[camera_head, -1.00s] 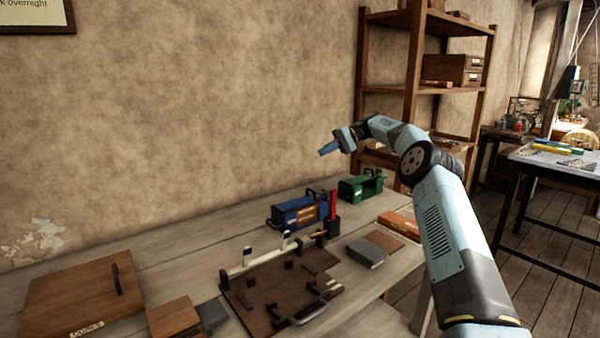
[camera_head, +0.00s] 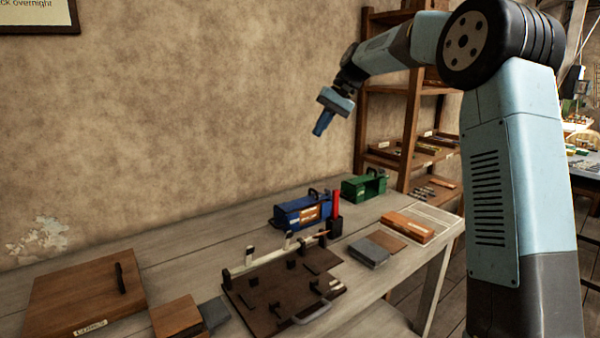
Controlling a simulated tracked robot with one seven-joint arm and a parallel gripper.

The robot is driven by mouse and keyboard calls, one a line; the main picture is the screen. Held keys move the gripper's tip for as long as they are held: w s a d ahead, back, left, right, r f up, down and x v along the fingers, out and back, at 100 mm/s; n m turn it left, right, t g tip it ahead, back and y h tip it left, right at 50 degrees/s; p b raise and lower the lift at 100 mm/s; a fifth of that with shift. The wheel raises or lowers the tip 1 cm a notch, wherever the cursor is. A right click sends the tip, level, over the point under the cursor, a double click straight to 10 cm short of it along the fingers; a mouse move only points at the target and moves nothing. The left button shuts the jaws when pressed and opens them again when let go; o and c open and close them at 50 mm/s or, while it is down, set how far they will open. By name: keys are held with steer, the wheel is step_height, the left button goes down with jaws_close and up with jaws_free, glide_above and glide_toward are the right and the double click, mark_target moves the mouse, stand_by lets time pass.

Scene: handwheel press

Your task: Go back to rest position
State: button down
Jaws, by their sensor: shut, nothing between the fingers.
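My gripper (camera_head: 323,123) is in the upper middle of the head view, pointing down and slightly left. Its blue fingers are shut and hold nothing. It is in the air above the far part of the workbench (camera_head: 180,254), apart from everything on it. My arm rises on the right and bends over toward the left to reach it.
On the bench stand a blue box (camera_head: 300,211), a green box (camera_head: 364,186), a red upright item (camera_head: 336,204), a dark board with fittings (camera_head: 280,287), a grey block (camera_head: 368,252) and a wooden lidded box (camera_head: 85,292). A wooden shelf (camera_head: 411,110) stands behind.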

steer(key=s+d+r+t+h, duration=0.1)
steer(key=s+d, duration=0.1)
steer(key=s, duration=0.5)
steer(key=s+d+r+t+h, duration=0.1)
steer(key=s+d+h, duration=0.15)
steer(key=s, duration=0.35)
steer(key=s+d+f+t, duration=0.1)
steer(key=s+d+f, duration=0.2)
steer(key=s, duration=0.6)
steer(key=s+d+f+t+h, duration=0.1)
steer(key=s+d, duration=0.4)
steer(key=s, duration=0.5)
steer(key=s+d+f+m+t+h, duration=0.1)
steer(key=s+d+f, duration=0.4)
steer(key=s, duration=0.5)
steer(key=shift+s+f+t, duration=0.25)
steer(key=shift+f+t, duration=0.25)
steer(key=shift+t, duration=0.2)
steer(key=shift+d+h, duration=0.15)
steer(key=shift+h, duration=0.1)
